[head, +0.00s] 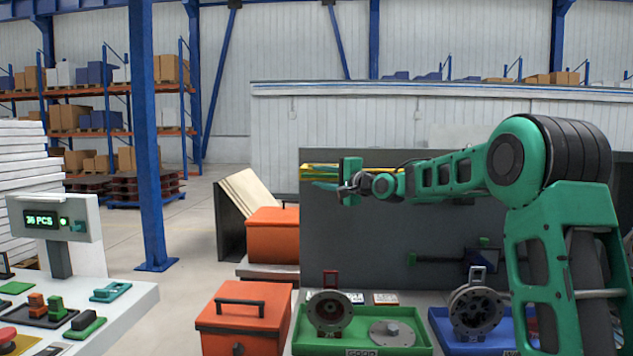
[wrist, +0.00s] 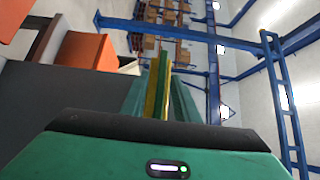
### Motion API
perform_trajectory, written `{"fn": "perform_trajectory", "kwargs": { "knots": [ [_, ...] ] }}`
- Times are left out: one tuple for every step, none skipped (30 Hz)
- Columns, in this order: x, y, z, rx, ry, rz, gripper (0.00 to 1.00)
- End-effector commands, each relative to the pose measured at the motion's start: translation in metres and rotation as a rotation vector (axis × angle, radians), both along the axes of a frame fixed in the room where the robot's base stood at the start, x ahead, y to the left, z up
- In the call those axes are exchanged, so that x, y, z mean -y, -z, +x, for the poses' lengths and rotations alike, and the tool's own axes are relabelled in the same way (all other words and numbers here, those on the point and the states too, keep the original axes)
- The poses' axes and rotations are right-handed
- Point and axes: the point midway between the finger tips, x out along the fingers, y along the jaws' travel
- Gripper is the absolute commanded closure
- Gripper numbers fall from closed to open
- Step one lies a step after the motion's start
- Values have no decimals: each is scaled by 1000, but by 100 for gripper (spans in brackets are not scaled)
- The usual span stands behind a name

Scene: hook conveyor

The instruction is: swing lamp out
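No thing in the frames is clearly a lamp. A dark jointed fitting (head: 455,258) with green end pieces lies along the grey panel (head: 400,225), low on the right; I cannot tell whether it is the lamp. My gripper (head: 322,178) is at the panel's upper left, above and apart from the dark fitting, pointing left. Yellow and green strips show at its fingers. In the wrist view, the teal fingers (wrist: 160,95) reach away with yellow and green strips between them. I cannot tell whether these are finger pads or a held thing.
Orange boxes (head: 243,318) stand left of the panel. A green tray (head: 305,345) and a blue tray (head: 437,325) hold metal flanged parts in front. A console (head: 60,225) reading "36 PCS" stands at left. A blue post (head: 148,140) rises behind. Open floor lies between.

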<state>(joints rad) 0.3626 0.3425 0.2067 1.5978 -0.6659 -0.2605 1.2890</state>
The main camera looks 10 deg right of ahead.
Motion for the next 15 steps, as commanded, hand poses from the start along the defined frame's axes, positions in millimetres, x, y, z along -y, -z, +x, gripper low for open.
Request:
{"fn": "perform_trajectory", "kwargs": {
  "knots": [
    [-2,1,3,0,-1,1,72],
    [-3,0,5,0,-1,1,72],
    [-4,0,6,0,0,0,72],
    [-4,0,7,0,0,0,72],
    [-4,0,8,0,0,0,72],
    [-4,0,8,0,1,0,72],
    [-4,0,8,0,1,0,72],
    [-4,0,8,0,1,0,72],
    [-4,0,8,-1,1,0,72],
    [-4,0,8,-1,1,0,72],
    [-4,0,8,-1,1,0,72],
    [-4,0,8,-1,1,0,72],
    [-4,0,8,-1,1,0,74],
    [-4,0,8,-1,1,0,81],
    [-4,0,8,-1,1,0,91]
  ]
}}
